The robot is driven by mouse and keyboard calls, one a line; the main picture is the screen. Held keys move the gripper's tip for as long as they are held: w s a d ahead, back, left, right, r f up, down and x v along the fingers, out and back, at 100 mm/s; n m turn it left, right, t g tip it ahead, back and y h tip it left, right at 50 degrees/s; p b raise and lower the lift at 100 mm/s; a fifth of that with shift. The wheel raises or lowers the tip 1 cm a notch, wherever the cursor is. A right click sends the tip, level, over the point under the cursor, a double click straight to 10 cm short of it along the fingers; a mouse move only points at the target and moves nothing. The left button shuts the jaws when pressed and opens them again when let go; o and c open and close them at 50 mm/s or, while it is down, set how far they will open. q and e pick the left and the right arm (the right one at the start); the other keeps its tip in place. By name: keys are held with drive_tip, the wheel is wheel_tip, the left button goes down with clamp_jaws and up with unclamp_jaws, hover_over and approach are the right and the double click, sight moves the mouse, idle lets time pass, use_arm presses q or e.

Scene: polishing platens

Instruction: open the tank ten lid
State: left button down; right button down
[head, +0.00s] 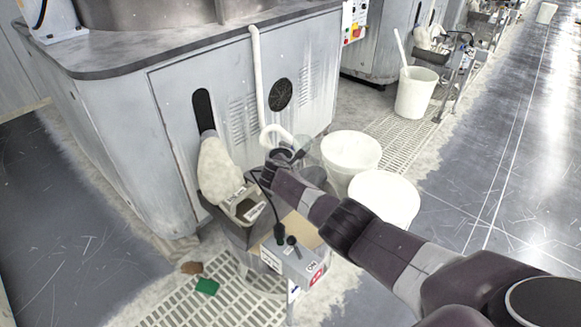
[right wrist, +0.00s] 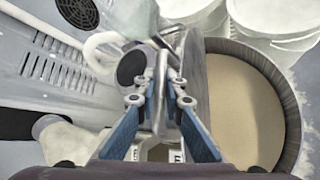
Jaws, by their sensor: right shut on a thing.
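The tank (head: 263,279) stands in front of the grey machine, mostly behind my right arm in the head view. In the right wrist view its round dark rim (right wrist: 291,98) surrounds a tan surface, and part of the opening is uncovered. A grey plate that looks like the lid (right wrist: 194,88) stands steeply tilted at the left side of this opening. My right gripper (right wrist: 163,72) is beside the plate, with its fingers closed on a narrow part that looks like the lid's handle. The exact contact is hard to see. In the head view the right gripper (head: 290,152) is partly hidden by my arm. My left gripper is out of view.
White buckets (head: 352,150) (head: 385,196) stand right of the tank. A white pipe (head: 257,80) runs down the machine (head: 185,100). A cream-covered part (head: 217,172) is left of the tank. A green piece (head: 207,286) lies on the floor grating. Open floor lies at right.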

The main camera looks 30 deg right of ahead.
drive_tip(key=c, duration=2)
unclamp_jaws()
drive_tip(key=shift+r, duration=0.15)
drive_tip(key=shift+s, duration=0.1)
drive_tip(key=shift+v, duration=5.9)
